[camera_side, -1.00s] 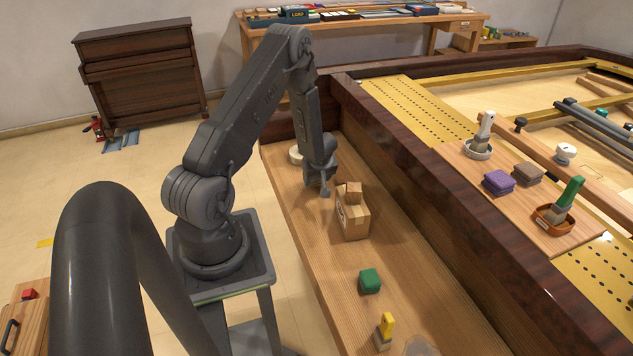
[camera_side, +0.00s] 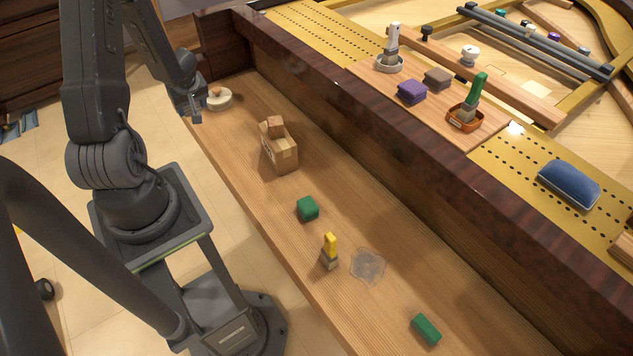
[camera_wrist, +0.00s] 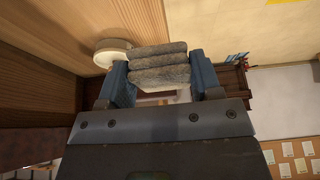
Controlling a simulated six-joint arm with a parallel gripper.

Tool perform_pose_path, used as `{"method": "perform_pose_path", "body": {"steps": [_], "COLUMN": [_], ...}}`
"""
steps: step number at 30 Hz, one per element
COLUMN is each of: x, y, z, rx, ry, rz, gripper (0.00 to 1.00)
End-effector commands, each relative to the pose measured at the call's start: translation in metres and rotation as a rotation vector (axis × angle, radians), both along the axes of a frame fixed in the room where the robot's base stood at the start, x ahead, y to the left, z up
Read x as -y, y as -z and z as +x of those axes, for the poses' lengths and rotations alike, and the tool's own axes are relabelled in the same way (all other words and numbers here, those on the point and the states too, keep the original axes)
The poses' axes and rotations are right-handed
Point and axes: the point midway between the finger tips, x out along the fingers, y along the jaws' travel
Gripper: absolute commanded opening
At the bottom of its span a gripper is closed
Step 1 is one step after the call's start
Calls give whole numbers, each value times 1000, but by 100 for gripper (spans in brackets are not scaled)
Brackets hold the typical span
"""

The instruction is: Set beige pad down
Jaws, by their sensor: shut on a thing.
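In the wrist view my gripper (camera_wrist: 160,82) is shut on a beige-grey pad (camera_wrist: 158,66), a soft layered block held between its two blue-grey fingers. In the side view my gripper (camera_side: 190,108) hangs by the front-left edge of the wooden ledge (camera_side: 240,170), left of a round cream dish. I cannot make out the pad in that view. The cream dish (camera_side: 219,99) with a small wooden piece on it stands at the ledge's far end. It also shows in the wrist view (camera_wrist: 112,50), left of the pad and partly behind a finger.
A cardboard box (camera_side: 281,152), a green block (camera_side: 307,208), a yellow-handled brush (camera_side: 330,252), a clear sheet (camera_side: 367,266) and another green block (camera_side: 426,329) lie along the ledge. A dark rail (camera_side: 400,150) borders it. A purple pad (camera_side: 412,92) and a brown pad (camera_side: 438,78) lie beyond.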

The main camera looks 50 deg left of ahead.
Motion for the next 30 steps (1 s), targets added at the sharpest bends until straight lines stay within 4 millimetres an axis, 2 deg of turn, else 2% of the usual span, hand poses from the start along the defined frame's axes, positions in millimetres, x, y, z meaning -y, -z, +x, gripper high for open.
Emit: {"method": "perform_pose_path", "body": {"steps": [5, 10, 22, 30], "x": [-1, 0, 0, 39], "y": [-9, -30, -54, -52], "z": [1, 1, 1, 58], "rx": [0, 4, 3, 1], "ry": [-1, 0, 1, 181], "rz": [3, 2, 1, -1], "gripper": [36, 36, 36, 36]}}
